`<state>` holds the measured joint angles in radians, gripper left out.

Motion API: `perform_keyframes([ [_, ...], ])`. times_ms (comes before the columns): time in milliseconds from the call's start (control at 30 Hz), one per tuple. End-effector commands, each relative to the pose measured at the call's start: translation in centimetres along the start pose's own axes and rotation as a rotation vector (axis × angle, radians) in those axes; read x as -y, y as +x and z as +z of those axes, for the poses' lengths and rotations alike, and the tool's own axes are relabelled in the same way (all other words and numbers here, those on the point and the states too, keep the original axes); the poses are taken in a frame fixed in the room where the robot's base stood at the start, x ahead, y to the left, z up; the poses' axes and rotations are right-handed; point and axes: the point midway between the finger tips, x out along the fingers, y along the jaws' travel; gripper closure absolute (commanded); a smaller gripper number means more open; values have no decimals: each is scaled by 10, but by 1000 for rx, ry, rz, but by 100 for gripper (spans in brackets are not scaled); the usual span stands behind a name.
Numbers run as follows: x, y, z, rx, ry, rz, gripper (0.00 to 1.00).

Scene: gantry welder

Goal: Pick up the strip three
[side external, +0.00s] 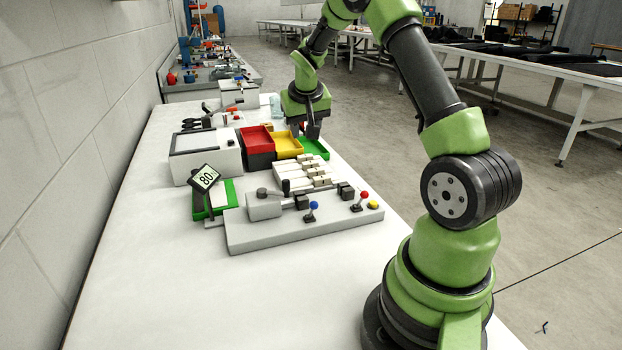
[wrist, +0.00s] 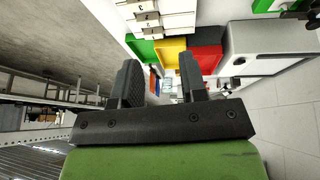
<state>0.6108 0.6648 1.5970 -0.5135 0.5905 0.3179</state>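Several pale strips (side external: 305,173) with tan end blocks lie side by side in a white holder in the middle of the bench. In the wrist view the strips (wrist: 165,18) show at the top edge with small dark marks on their ends. My gripper (side external: 312,132) is beyond the strips, above the coloured trays and apart from the strips. In the wrist view my gripper (wrist: 160,78) has its two dark fingers spread, with nothing held between them.
Red (side external: 257,139), yellow (side external: 287,146) and green (side external: 314,149) trays stand behind the strips. A grey-white box (side external: 206,155) stands left. A grey fixture (side external: 300,225) with levers and a yellow button lies in front. The near bench is clear.

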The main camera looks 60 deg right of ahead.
Motion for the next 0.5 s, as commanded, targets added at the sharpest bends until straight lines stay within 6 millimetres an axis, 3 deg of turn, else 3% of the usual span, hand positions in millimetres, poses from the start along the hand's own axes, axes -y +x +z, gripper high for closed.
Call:
perform_keyframes([
  [33,-9,20,0,14,10,19,61],
  [100,-18,37,-1,22,16,37,61],
  [500,-29,93,2,31,21,54,61],
])
